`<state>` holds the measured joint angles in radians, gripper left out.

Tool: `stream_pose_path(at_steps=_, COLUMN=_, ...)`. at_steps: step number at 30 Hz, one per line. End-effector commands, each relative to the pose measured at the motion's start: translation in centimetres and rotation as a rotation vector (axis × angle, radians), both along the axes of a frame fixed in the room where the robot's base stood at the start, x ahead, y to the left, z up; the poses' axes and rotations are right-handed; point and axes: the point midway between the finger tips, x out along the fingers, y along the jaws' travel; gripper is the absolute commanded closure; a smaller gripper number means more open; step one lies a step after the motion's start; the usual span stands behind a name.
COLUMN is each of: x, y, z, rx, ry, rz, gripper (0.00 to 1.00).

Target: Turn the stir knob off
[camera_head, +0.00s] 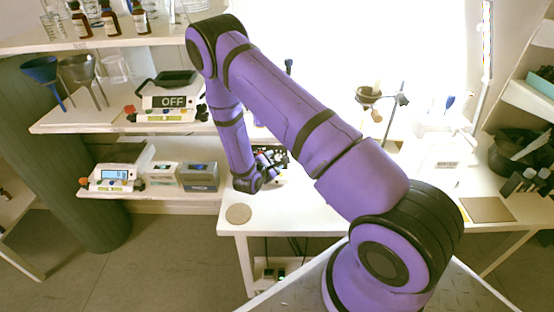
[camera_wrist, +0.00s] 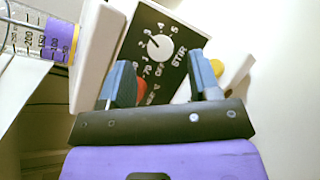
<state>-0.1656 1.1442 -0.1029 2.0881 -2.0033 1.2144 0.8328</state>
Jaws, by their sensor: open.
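The stir knob (camera_wrist: 158,47) is a small white round knob on a dark panel (camera_wrist: 178,33) marked STIR, OFF and a ring of numbers. In the wrist view it lies just beyond and between my fingertips, apart from both. I cannot tell clearly which mark it points to. My gripper (camera_wrist: 161,72) is open, its two blue-grey fingers spread, with nothing between them. In the head view my gripper (camera_head: 272,160) is low over the white table, in front of a dark device. The knob itself is too small to make out there.
A red-orange part (camera_wrist: 141,90) and a yellow part (camera_wrist: 217,68) lie close to my fingers. A marked glass cylinder (camera_wrist: 40,38) is at the upper left of the wrist view. A round tan disc (camera_head: 238,214) lies on the white table (camera_head: 290,215). Shelves with instruments stand left.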

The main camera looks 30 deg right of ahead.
Motion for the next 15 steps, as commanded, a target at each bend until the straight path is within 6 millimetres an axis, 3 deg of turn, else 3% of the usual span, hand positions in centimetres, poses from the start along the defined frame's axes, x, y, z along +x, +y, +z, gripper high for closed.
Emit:
stream_pose_path(at_steps=6, x=1.2, y=-2.2, z=-0.8, rx=0.0, ry=-0.001, rz=-0.001, gripper=0.43)
stream_pose_path(at_steps=15, x=1.6, y=-2.8, z=-1.0, rx=0.0, ry=0.0, rz=0.0, gripper=0.43)
